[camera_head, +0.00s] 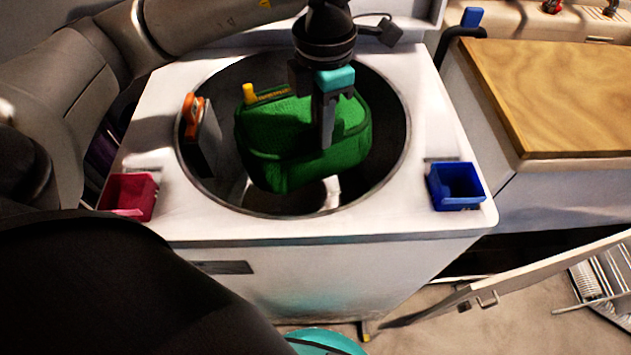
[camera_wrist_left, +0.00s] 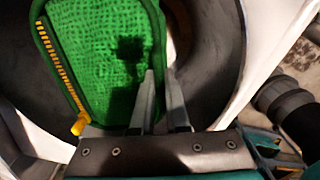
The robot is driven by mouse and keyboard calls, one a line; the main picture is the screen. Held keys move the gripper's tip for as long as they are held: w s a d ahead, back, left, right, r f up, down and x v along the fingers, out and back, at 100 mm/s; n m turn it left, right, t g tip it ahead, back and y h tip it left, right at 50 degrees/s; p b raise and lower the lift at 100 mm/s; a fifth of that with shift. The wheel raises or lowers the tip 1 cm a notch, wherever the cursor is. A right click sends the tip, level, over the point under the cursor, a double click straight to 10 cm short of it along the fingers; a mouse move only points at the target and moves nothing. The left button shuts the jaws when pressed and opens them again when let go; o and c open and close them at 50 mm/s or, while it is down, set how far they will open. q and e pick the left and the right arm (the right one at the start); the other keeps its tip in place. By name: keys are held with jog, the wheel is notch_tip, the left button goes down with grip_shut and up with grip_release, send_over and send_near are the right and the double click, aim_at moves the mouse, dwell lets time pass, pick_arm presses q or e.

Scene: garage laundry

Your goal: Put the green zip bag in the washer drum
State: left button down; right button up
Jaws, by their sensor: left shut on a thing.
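The green zip bag (camera_head: 292,130), with a yellow zip and pull tab, is held over the round opening of the washer drum (camera_head: 390,110) in the top of a white washer. My left gripper (camera_head: 327,140) points down with its fingers shut on the bag's near side. In the left wrist view the bag (camera_wrist_left: 95,50) lies against the fingers of the gripper (camera_wrist_left: 160,90), with the grey drum wall behind. Whether the bag's underside touches anything is hidden. My right gripper is not in view.
An orange-and-grey object (camera_head: 197,125) stands at the drum's left inside edge. A red bin (camera_head: 128,196) and a blue bin (camera_head: 456,187) sit at the washer's front corners. A wooden board (camera_head: 550,95) lies on the counter at right.

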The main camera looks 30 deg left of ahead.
aim_at(320, 179)
pick_arm(q)
notch_tip(320, 179, down, 13)
jog(key=b, duration=0.3)
jog(key=shift+r+b, duration=0.1)
jog(key=shift+b, duration=0.3)
jog(key=shift+f+b, duration=0.75)
jog(key=shift+f, duration=1.5)
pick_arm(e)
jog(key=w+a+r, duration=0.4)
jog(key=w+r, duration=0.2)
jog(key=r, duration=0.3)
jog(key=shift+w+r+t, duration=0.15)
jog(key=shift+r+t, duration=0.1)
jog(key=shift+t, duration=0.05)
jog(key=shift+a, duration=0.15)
